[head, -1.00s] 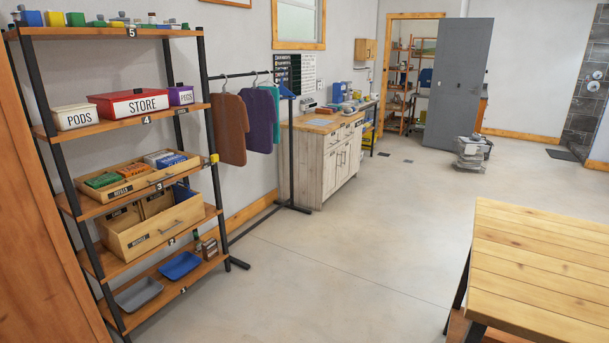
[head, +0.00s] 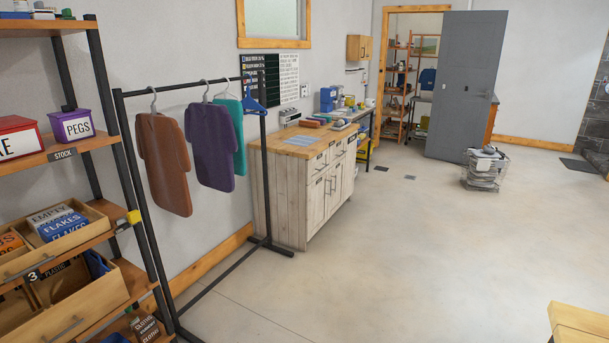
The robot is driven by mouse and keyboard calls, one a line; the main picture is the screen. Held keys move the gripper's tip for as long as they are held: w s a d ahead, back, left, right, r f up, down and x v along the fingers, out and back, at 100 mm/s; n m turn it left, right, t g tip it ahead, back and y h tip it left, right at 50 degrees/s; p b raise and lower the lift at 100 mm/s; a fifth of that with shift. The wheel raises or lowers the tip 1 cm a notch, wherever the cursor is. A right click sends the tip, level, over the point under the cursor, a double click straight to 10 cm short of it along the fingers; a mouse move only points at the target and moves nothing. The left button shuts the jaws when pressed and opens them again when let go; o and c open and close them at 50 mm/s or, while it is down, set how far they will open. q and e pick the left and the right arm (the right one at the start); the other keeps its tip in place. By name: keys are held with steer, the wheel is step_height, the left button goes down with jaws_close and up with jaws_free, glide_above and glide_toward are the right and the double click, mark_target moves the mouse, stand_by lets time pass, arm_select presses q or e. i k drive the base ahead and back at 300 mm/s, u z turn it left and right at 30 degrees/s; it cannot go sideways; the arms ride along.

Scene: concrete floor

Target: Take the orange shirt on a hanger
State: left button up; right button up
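The orange shirt (head: 165,165) is a rusty orange-brown garment on a hanger (head: 153,97), hooked over the top bar of a black clothes rack (head: 190,87). It is the leftmost garment on the rack. To its right hang a purple shirt (head: 210,147) and a teal shirt (head: 236,130), partly hidden behind the purple one. An empty blue hanger (head: 254,106) hangs at the rack's right end. Neither of my grippers shows in the head view.
A shelf unit (head: 105,90) with boxes and bins stands close at the left, beside the rack. A whitewashed wooden cabinet (head: 290,190) stands behind the rack's right end. The rack's foot bar (head: 222,282) lies low along the floor. Open concrete floor (head: 400,260) spreads to the right; a table corner (head: 582,322) shows at lower right.

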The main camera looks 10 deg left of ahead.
mark_target(161, 143)
steer(key=u, duration=0.7)
steer(key=i, duration=1.95)
steer(key=u, duration=1.1)
